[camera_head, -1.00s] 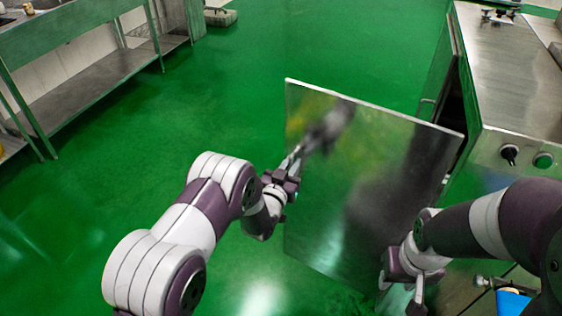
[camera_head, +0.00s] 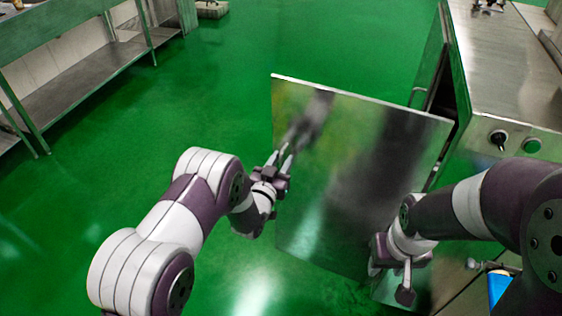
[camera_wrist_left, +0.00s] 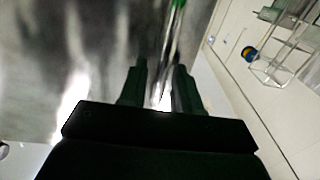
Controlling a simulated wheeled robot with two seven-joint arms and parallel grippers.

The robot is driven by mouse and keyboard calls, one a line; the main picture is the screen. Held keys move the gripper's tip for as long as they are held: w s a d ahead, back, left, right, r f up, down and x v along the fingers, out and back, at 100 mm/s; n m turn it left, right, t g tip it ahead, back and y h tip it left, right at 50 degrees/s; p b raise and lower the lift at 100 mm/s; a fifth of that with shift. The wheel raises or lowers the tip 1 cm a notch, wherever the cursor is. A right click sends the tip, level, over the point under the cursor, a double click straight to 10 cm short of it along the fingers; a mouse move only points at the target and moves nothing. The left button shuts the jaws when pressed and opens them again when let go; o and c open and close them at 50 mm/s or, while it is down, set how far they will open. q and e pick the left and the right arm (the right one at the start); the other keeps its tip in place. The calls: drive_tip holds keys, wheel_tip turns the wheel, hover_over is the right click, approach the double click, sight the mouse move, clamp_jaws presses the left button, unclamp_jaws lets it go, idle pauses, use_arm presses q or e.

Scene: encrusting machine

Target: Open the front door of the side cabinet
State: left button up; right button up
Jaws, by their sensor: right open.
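The front door (camera_head: 340,200) is a shiny steel panel. It stands swung out from the side cabinet (camera_head: 510,80), with a dark gap (camera_head: 440,85) at the cabinet edge behind it. My left gripper (camera_head: 280,158) is at the door's left part, its fingers pointing up along the face and apart with nothing between them. In the left wrist view the two fingers (camera_wrist_left: 160,82) show in front of the reflecting panel; whether they touch it I cannot tell. My right gripper (camera_head: 390,278) is open, low at the door's right part, partly overlapping it.
A dark knob (camera_head: 498,139) and a green button (camera_head: 532,146) are on the cabinet front. A blue object (camera_head: 498,287) is at the lower right. A steel shelf table (camera_head: 75,80) stands at the upper left. The green floor between is clear.

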use_arm(q)
drive_tip(key=v, duration=1.2)
drive_tip(key=shift+s, duration=0.35)
drive_tip(key=shift+a, duration=0.1)
